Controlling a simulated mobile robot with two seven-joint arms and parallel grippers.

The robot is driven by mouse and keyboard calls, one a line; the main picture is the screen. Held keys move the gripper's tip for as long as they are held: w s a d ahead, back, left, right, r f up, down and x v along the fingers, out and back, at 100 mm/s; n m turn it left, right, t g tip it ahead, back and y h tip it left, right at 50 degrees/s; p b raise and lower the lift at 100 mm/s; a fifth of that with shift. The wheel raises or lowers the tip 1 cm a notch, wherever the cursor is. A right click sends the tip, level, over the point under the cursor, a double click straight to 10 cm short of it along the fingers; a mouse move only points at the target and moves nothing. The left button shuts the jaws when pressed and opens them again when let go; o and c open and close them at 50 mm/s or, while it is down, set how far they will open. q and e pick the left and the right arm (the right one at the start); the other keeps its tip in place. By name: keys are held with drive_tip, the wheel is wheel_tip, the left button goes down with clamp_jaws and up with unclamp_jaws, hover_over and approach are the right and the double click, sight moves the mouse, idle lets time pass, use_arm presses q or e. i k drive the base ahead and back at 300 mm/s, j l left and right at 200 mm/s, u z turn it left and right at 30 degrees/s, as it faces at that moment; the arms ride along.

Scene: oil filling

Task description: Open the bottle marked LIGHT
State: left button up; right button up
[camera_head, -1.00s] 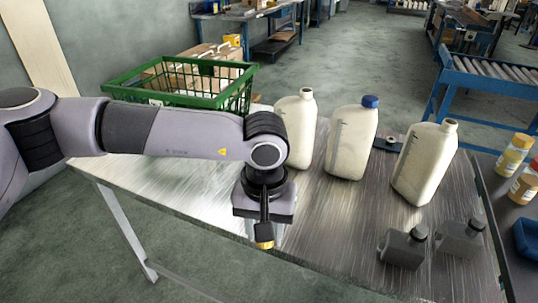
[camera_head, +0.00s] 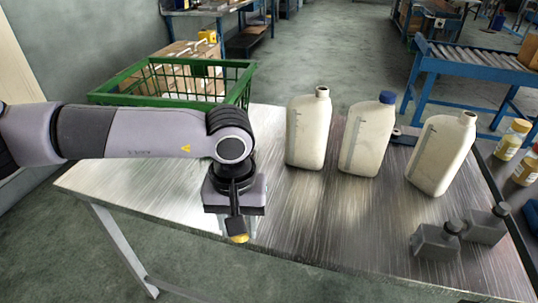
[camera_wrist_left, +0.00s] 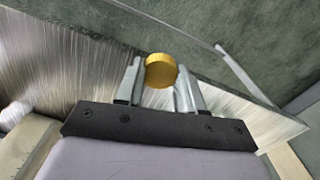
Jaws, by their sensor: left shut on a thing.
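My left gripper (camera_head: 237,228) points down near the front edge of the metal table and is shut on a yellow cap (camera_head: 239,239). The cap also shows between its fingers in the left wrist view (camera_wrist_left: 160,71). Three cream jugs stand upright on the table, right of the gripper and apart from it. The left jug (camera_head: 307,135) and the right jug (camera_head: 439,155) have open necks. The middle jug (camera_head: 366,140) has a blue cap (camera_head: 387,97). I cannot read any LIGHT marking. My right gripper is out of view.
A green basket (camera_head: 180,80) sits at the table's back left. Two small grey cans (camera_head: 436,241) (camera_head: 486,225) stand at the front right. Small yellow-labelled bottles (camera_head: 511,140) stand on a surface at the far right. The table (camera_head: 290,215) is bare between gripper and cans.

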sight(443, 143)
drive_tip(key=j, duration=0.35)
drive_tip(key=i+j, duration=0.1)
drive_tip(key=j, duration=0.2)
drive_tip(key=j+z, duration=0.15)
drive_tip(key=z, duration=0.8)
